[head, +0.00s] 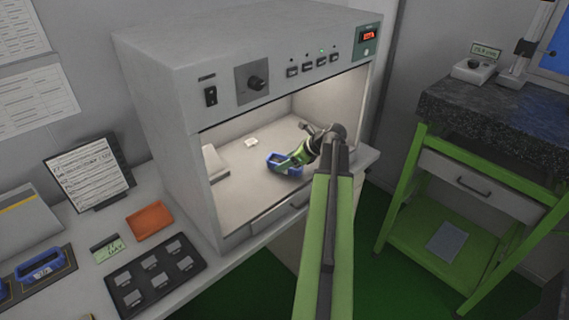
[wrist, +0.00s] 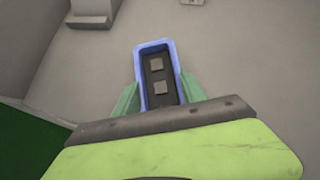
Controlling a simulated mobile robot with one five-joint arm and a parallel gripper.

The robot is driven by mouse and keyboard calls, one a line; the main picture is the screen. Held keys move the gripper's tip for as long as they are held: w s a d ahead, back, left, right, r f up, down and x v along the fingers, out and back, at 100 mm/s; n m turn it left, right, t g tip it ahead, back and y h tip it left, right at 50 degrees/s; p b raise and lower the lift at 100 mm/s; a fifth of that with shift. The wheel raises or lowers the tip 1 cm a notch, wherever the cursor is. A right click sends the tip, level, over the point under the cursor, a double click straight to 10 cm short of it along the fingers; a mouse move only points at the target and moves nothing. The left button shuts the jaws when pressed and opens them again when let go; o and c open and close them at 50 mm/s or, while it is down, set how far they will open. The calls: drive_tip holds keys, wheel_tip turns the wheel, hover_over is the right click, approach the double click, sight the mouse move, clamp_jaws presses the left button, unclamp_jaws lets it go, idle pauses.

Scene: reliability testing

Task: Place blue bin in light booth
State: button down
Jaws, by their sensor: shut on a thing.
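The light booth (head: 180,90) is a grey cabinet with a lit open front and a pale floor. The blue bin (head: 284,171) is inside the booth opening, at or just above its floor; I cannot tell if it touches. In the wrist view the blue bin (wrist: 153,47) is a narrow tray with a dark insert and two small grey squares. My gripper (wrist: 157,98) is shut on the bin, with a green finger along each long side. In the head view my gripper (head: 299,158) reaches into the booth from the right.
A small white piece (head: 251,142) lies on the booth floor behind the bin. A pale block (head: 214,162) stands at the booth's left wall. A green-framed table (head: 480,110) stands at right.

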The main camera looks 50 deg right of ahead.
drive_tip(key=shift+f+b, duration=0.6)
drive_tip(key=c, duration=0.6)
unclamp_jaws()
drive_tip(key=p+v, duration=1.2)
drive_tip(key=v, duration=0.5)
drive_tip(key=shift+s+d+r, duration=0.1)
drive_tip(key=shift+r, duration=0.05)
